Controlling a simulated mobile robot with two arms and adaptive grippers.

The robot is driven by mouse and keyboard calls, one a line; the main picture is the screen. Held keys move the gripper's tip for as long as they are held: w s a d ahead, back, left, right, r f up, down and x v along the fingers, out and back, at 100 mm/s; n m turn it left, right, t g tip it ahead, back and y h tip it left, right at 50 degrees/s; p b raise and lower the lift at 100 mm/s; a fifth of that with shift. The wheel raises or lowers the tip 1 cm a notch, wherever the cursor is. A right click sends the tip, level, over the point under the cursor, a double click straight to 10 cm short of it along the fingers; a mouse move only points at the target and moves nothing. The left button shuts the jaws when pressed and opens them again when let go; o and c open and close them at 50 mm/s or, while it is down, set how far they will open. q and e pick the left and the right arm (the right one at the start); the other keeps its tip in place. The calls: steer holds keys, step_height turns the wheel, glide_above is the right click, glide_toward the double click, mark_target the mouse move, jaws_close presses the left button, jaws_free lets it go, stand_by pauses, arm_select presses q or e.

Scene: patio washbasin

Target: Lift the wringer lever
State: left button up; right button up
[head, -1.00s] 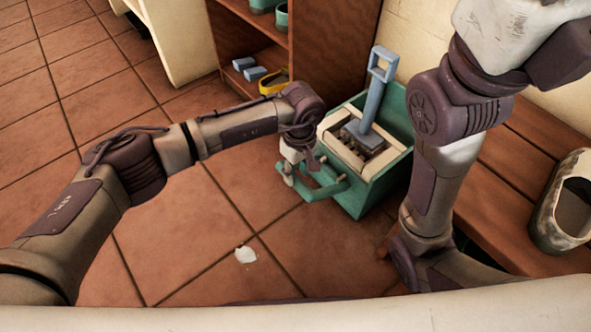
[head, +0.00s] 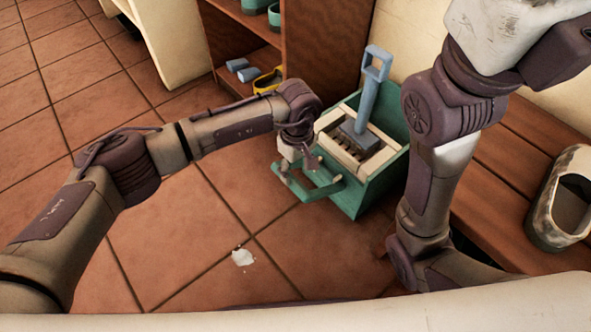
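The green mop bucket (head: 371,196) stands on the tiled floor near the wall, with a cream wringer (head: 338,153) in its top. A green lever with a bar-shaped grip (head: 322,191) sticks out low from the bucket's near left side; I take it for the wringer lever. My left gripper (head: 291,166) points down at the left end of this grip and seems to touch it. The fingers are small and partly covered, so I cannot tell if they are closed around it. A blue upright handle (head: 369,98) stands in the wringer. My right gripper is out of view.
A slatted bench (head: 497,178) with a shoe (head: 563,205) is at the right. The floor at the left is clear, apart from a white patch (head: 242,258).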

arm_select(q)
step_height(320, 180, up, 11)
stand_by(0.3)
stand_by(0.5)
